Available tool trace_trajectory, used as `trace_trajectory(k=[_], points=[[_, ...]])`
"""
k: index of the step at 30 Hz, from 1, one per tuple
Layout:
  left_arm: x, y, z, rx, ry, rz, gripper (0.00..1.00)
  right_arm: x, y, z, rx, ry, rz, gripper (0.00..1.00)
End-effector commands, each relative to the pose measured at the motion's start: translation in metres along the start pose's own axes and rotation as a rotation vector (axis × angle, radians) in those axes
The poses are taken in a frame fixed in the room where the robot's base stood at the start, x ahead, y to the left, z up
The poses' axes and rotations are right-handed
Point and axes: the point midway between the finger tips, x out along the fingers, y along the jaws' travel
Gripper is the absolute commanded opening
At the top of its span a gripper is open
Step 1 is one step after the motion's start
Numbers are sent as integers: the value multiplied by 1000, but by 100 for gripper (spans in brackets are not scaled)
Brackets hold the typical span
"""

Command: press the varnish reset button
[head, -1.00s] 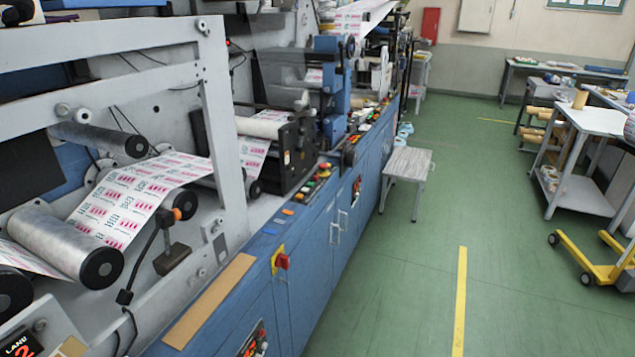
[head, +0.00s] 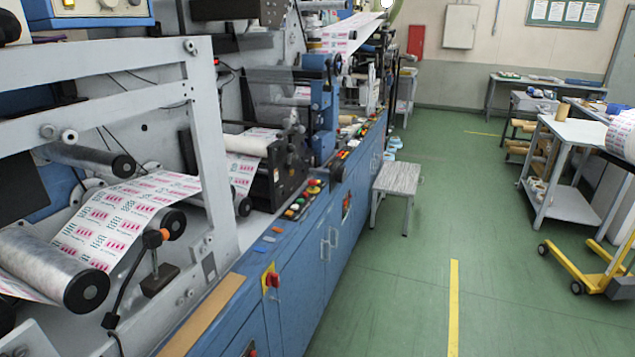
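The long blue web rewinder (head: 290,275) runs along the left side of the head view. Groups of small coloured buttons sit along its sloped top edge: a nearer button group (head: 299,205) with red, yellow and green caps, and a farther button group (head: 352,145). A red rotary switch on a yellow plate (head: 271,280) is on the near front face. Labels are too small to read, so I cannot tell which button is the varnish reset. Neither of my grippers is in view.
A small grey step stool (head: 398,180) stands on the green floor beside the machine. A white table (head: 590,130) and a yellow lift truck (head: 590,270) stand at the right. The aisle with the yellow floor line (head: 453,305) is clear.

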Motion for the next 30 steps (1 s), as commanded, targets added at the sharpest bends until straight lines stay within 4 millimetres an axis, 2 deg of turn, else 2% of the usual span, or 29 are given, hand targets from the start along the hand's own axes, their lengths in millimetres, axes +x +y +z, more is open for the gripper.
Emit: trace_trajectory(k=[1,4,5,30], points=[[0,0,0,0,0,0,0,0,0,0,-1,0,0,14],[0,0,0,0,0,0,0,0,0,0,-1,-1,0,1],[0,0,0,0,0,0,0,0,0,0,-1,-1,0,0],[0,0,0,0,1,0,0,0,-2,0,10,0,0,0]])
